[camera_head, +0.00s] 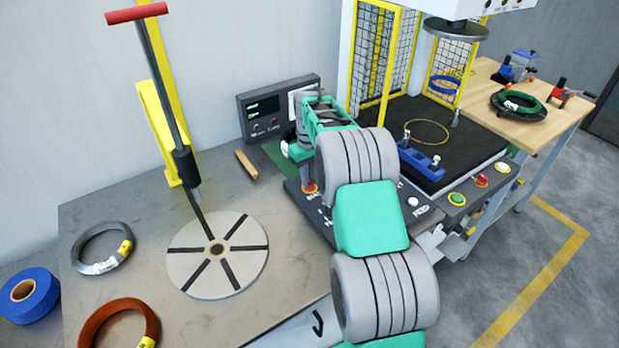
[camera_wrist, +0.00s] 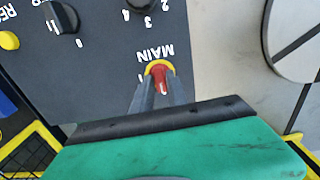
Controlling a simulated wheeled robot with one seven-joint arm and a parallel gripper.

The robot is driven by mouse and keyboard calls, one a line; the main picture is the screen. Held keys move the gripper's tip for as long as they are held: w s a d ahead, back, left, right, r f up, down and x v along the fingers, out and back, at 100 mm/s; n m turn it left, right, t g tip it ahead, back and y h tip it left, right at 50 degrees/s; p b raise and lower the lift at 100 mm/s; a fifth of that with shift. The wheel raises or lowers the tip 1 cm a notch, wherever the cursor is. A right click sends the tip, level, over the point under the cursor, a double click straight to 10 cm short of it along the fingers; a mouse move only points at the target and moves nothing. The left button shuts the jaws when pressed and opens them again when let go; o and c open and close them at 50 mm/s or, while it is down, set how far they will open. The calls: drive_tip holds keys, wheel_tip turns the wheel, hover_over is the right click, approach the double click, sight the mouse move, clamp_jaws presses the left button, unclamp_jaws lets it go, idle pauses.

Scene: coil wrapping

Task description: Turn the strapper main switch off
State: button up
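The strapper main switch (camera_wrist: 161,79) is a red knob on a yellow ring, beside the word MAIN on a dark panel in the wrist view. In the head view its yellow ring and red part (camera_head: 311,188) show just below my gripper (camera_head: 307,176). In the wrist view the two grey fingers of my gripper (camera_wrist: 160,91) point down at the panel and stand close together, one on each side of the red knob. They look shut on it. The fingers hide part of the knob and the marks around it, so its exact setting is unclear.
Other black knobs (camera_wrist: 63,17) and a yellow button (camera_wrist: 9,41) sit on the panel. A round slotted disc (camera_head: 218,255) and wire coils (camera_head: 101,247) lie on the table to the left. A control box (camera_head: 278,108) stands behind. A yellow mesh guard (camera_head: 378,60) rises right of my arm.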

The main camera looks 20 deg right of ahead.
sight(310, 181)
drive_tip(key=o, duration=0.3)
wheel_tip(310, 181, up, 8)
drive_tip(key=shift+f+b, duration=0.1)
drive_tip(key=shift+b, duration=0.45)
drive_tip(key=s+a+r+m+t, duration=0.1)
drive_tip(key=s+a+r, duration=0.25)
drive_tip(key=s, duration=0.35)
drive_tip(key=s+a+r+t, duration=0.1)
drive_tip(key=s+a+r, duration=0.2)
drive_tip(key=s+a, duration=0.3)
drive_tip(key=s+a+f, duration=0.1)
drive_tip(key=s+f, duration=0.1)
drive_tip(key=s, duration=0.5)
drive_tip(key=s+a+f+m+t, duration=0.1)
drive_tip(key=s+a+f, duration=0.1)
drive_tip(key=s, duration=0.6)
drive_tip(key=shift+s+a+f+t, duration=0.2)
drive_tip(key=shift+f+t, duration=0.1)
drive_tip(key=shift+f, duration=0.4)
